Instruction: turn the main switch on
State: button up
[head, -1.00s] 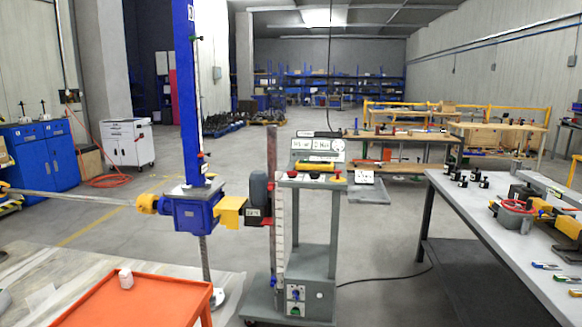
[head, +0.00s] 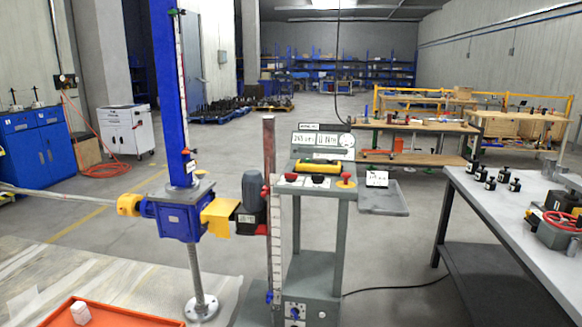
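A grey control stand (head: 342,232) is in the middle of the head view, with a sloped panel (head: 323,141) bearing displays at its top. On its top ledge are a red knob (head: 290,178), a black knob (head: 318,180) and a red button on a yellow base (head: 346,181). A box (head: 316,305) low on the stand carries a blue rotary knob (head: 294,313), partly cut by the bottom edge. I cannot tell for certain which of these controls is the main switch, or its position. My gripper is not in view.
A blue screw jack (head: 181,218) with a motor (head: 252,198) stands left of the control stand. An orange tray table (head: 120,314) is at front left. A grey workbench (head: 510,215) is at right, and a cable crosses the floor between it and the stand. Open floor lies behind.

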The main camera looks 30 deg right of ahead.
aim_at(290, 177)
jog(key=i+l, duration=0.4)
jog(key=l, duration=0.2)
jog(key=i+l+u, duration=0.1)
jog(key=i+l, duration=0.45)
jog(key=i+l+u, duration=0.1)
jog(key=i+l, duration=0.35)
jog(key=l, duration=0.15)
jog(key=i, duration=0.2)
